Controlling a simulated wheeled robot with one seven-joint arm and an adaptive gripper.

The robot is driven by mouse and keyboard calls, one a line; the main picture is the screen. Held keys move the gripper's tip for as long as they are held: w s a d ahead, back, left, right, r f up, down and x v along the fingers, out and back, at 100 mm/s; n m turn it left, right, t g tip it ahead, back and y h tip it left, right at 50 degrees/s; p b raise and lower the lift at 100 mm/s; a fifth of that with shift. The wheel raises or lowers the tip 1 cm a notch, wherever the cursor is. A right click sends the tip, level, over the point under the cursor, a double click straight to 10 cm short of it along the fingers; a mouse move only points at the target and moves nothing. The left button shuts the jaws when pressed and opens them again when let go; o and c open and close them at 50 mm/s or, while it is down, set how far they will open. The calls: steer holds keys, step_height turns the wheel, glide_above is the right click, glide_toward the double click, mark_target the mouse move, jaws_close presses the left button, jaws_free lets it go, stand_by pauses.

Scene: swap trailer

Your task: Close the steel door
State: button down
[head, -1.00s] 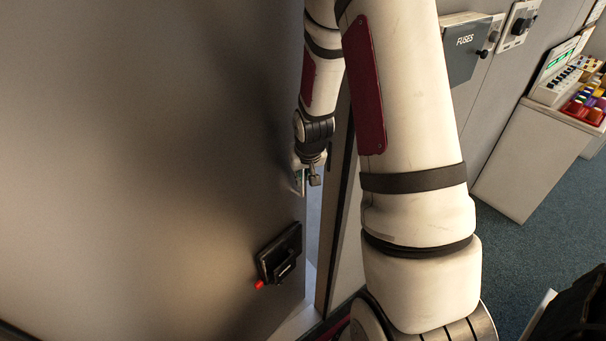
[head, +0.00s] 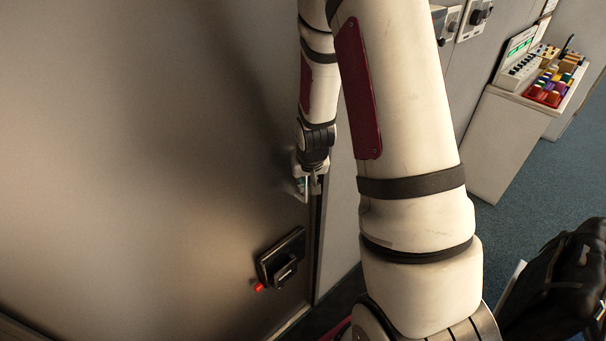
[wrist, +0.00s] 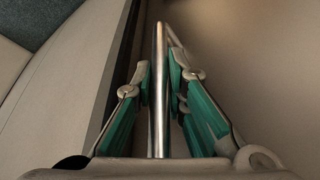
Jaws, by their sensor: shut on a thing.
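The steel door (head: 130,170) is a large grey panel filling the left of the head view. Its right edge lies close to the frame, with only a thin dark line between them. A black latch box (head: 281,258) with a red tip is on the door below my gripper. My gripper (head: 307,185) is at the door's right edge. In the wrist view, my gripper (wrist: 160,88) has its green-padded fingers on both sides of a shiny steel bar handle (wrist: 159,60), shut on it. My arm hides part of the frame and wall.
At the right, a pale cabinet (head: 505,140) carries a device and a tray of coloured items (head: 556,88). A black bag (head: 565,275) stands on the blue carpet (head: 560,180) at the lower right. Wall boxes (head: 474,18) are behind my arm.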

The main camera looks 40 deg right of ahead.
steer(key=shift+s+f, duration=0.15)
steer(key=shift+s, duration=1.2)
steer(key=c, duration=1.6)
jaws_free()
steer(key=shift+s+d, duration=0.1)
steer(key=shift+w, duration=0.2)
steer(key=v, duration=1.2)
steer(key=shift+w, duration=0.1)
